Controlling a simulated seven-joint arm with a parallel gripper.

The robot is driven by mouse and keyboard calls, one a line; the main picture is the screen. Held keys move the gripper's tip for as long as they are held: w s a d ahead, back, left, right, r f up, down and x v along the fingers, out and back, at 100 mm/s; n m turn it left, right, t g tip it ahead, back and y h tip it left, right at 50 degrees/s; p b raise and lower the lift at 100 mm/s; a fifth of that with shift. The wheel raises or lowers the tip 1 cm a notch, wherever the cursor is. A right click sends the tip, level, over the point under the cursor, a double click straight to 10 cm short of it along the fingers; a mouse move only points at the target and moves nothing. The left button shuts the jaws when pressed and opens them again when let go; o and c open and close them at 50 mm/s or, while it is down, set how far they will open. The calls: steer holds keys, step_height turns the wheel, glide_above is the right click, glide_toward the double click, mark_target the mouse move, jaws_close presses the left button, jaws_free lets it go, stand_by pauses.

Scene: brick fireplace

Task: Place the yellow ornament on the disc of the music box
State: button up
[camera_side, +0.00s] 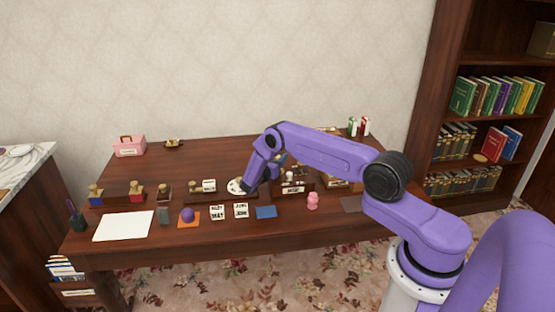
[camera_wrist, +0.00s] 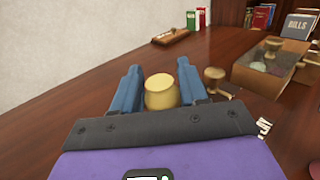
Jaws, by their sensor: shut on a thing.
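My gripper (camera_wrist: 160,70) is shut on a yellow, rounded, knob-like thing (camera_wrist: 161,92), which I take to be the yellow ornament. It sits between the two blue fingers in the wrist view. In the side view my gripper (camera_side: 248,188) points down at the middle of the desk, and what it holds is hidden there.
The back-middle desk is clear.

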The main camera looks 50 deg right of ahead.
steer(key=shift+f, duration=0.25)
steer(key=o, duration=1.1)
steer(key=shift+f, duration=0.15)
steer(key=shift+c, duration=0.2)
